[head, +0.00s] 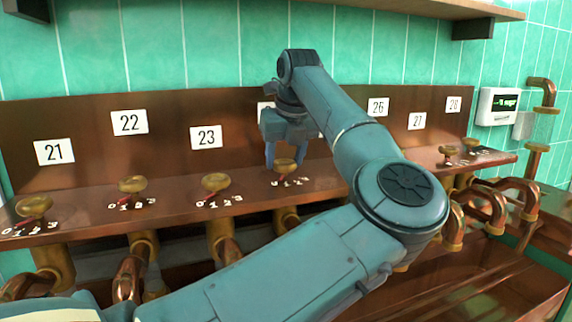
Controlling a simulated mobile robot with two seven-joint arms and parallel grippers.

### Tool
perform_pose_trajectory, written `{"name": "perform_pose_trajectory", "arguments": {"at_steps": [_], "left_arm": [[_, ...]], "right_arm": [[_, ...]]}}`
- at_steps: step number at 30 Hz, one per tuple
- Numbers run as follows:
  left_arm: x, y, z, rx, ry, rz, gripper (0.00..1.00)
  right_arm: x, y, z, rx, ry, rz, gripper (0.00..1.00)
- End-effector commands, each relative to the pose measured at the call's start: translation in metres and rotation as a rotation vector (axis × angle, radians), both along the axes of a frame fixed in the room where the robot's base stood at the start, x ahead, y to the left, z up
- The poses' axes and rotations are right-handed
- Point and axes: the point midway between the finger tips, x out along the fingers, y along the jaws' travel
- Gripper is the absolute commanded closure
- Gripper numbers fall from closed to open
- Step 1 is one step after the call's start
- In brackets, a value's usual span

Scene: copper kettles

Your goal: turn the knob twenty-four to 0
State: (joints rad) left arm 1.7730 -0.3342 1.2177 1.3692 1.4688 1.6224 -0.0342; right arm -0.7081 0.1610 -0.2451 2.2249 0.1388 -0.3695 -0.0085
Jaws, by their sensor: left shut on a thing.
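Knob twenty-four (284,166) is the brass knob fourth from the left on the brown sloping panel, to the right of the knob under label 23. Its own number plate (263,108) is mostly hidden behind my gripper. White scale digits (292,182) lie in front of it; I cannot clearly tell where its pointer stands. My left gripper (285,152) comes down from above, with its blue fingers shut on the knob. My left arm crosses the middle of the view. My right gripper is not in view.
Brass knobs under label 21 (33,207), label 22 (132,184) and label 23 (215,182) stand to the left. More knobs (448,151) are at the right. Copper pipes (495,200) run below the panel. A wall shelf (420,8) hangs above, and a small display (497,106) is at right.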

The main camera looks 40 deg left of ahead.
Motion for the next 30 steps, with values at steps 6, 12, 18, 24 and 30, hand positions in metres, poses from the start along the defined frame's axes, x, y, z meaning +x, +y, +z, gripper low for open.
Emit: {"name": "perform_pose_trajectory", "arguments": {"at_steps": [6, 12, 18, 24, 30], "left_arm": [[-0.0007, 0.0007, -0.0012, 0.000, -0.001, -0.110, 0.75], [-0.0011, 0.0009, -0.0004, -0.001, 0.000, -0.161, 0.75], [-0.0011, 0.0009, 0.0000, 0.000, 0.002, -0.179, 0.75], [-0.0010, 0.0008, 0.0001, -0.001, 0.003, -0.180, 0.75], [-0.0009, 0.0008, 0.0000, 0.000, 0.002, -0.179, 0.44]], "right_arm": [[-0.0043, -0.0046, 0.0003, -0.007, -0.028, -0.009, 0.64], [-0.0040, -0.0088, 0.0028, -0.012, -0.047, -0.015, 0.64], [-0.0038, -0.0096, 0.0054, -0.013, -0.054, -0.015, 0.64], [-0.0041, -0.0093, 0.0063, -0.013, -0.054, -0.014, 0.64], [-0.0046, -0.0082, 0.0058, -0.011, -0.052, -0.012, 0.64]]}}
